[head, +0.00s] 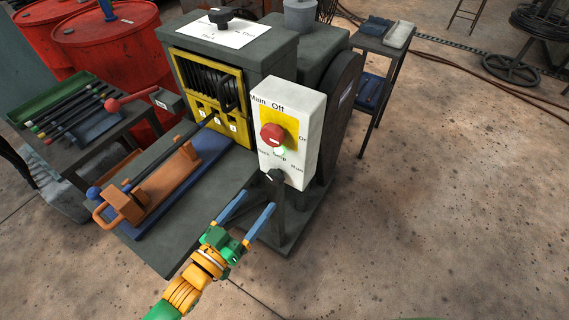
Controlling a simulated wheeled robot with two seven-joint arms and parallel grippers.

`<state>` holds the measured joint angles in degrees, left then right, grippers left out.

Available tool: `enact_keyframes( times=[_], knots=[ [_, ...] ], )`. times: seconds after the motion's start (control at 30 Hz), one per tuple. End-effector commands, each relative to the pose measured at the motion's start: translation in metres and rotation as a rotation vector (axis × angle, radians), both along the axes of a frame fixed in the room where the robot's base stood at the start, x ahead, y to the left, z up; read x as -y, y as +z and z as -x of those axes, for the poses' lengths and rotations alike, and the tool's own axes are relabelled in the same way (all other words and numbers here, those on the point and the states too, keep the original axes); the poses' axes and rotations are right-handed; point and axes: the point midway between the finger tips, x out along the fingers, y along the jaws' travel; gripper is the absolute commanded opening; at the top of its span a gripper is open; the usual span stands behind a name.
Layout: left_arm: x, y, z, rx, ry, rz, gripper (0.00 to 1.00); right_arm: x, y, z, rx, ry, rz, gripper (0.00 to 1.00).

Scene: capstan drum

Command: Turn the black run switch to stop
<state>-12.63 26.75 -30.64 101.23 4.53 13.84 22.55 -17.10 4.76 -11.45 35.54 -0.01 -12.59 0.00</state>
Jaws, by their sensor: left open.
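The black run switch (274,176) is a small knob low on the front of a white control box (311,122). Its white pointer mark is tiny, and I cannot tell for certain which label it points at. Above it on the box are a red knob (272,134) on a yellow plate and a small pale green lamp (280,151). My left gripper (254,207) is open and empty, its two blue fingers pointing up and right toward the box. Its fingertips are just below and left of the switch and look apart from it. My right gripper is not in view.
A grey machine (225,50) with a yellow front panel stands behind and left of the box. An orange lever frame (155,185) lies on the bench at left. Red drums (115,45) and a tool table (75,150) stand further left.

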Motion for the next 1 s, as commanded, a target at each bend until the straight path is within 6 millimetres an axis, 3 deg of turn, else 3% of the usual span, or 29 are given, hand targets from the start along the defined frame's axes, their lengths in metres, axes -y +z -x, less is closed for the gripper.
enact_keyframes(
  times=[0.4, 0.7, 1.0],
  knots=[
    [0.038, 0.000, -0.053, 0.001, 0.000, 0.001, 0.84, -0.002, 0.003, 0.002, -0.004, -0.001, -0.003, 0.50],
    [0.042, -0.001, -0.058, 0.000, 0.000, -0.001, 0.84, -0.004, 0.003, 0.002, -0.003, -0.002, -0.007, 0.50],
    [0.041, -0.001, -0.057, 0.001, 0.000, -0.001, 0.03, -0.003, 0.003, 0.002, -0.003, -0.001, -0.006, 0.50]
  ],
)
